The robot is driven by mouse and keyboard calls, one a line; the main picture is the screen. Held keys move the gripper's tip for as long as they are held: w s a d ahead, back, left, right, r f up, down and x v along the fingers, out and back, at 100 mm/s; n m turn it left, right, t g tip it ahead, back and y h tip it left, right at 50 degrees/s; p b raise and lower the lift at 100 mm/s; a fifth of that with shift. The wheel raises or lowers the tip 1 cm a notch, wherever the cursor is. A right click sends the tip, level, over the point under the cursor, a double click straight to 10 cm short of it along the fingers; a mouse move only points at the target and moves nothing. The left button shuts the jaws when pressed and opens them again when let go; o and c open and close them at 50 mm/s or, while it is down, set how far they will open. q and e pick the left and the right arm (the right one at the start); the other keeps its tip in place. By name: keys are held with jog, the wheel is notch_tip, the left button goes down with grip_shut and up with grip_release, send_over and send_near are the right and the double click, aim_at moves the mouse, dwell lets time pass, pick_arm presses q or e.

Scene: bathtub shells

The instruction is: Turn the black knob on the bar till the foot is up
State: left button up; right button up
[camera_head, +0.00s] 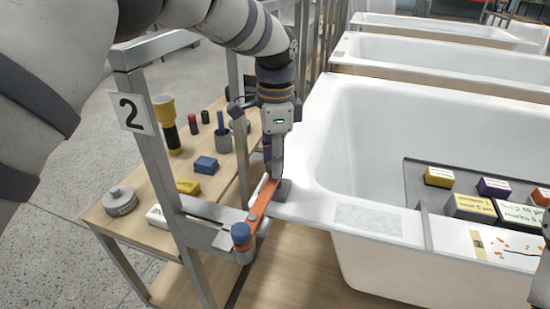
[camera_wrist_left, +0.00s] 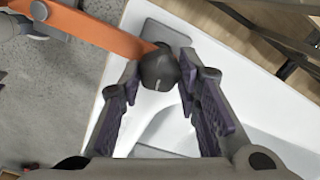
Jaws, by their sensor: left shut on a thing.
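An orange bar (camera_head: 262,202) runs from a blue knob (camera_head: 240,233) on the metal frame to the near left corner of the white bathtub (camera_head: 318,215). My left gripper (camera_head: 274,172) points down over the bar's tub end. In the left wrist view its fingers (camera_wrist_left: 160,75) are shut on the black knob (camera_wrist_left: 158,70), one on each side. The gripper hides the knob in the head view. A grey foot pad (camera_head: 285,189) shows beside the bar end at the tub rim; I cannot tell whether it touches. Part of what looks like my right gripper shows at the right edge.
A wooden shelf bench (camera_head: 135,228) on the left holds a yellow torch (camera_head: 167,122), blue (camera_head: 205,165) and yellow blocks, and a grey round weight (camera_head: 119,201). A post with a "2" sign (camera_head: 131,113) stands close to my left arm. A tray (camera_head: 415,180) with small boxes spans the tub.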

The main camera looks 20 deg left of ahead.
pick_arm(q)
jog(key=n, duration=0.4)
jog(key=shift+n, duration=0.3)
jog(key=n, duration=0.3)
jog(key=shift+n, duration=0.3)
jog(key=n, duration=0.4)
jog(key=shift+n, duration=0.3)
jog(key=n, duration=0.4)
jog(key=shift+n, duration=0.3)
jog(key=n, duration=0.3)
jog(key=shift+n, duration=0.3)
jog(key=n, duration=0.8)
jog(key=shift+n, duration=2.4)
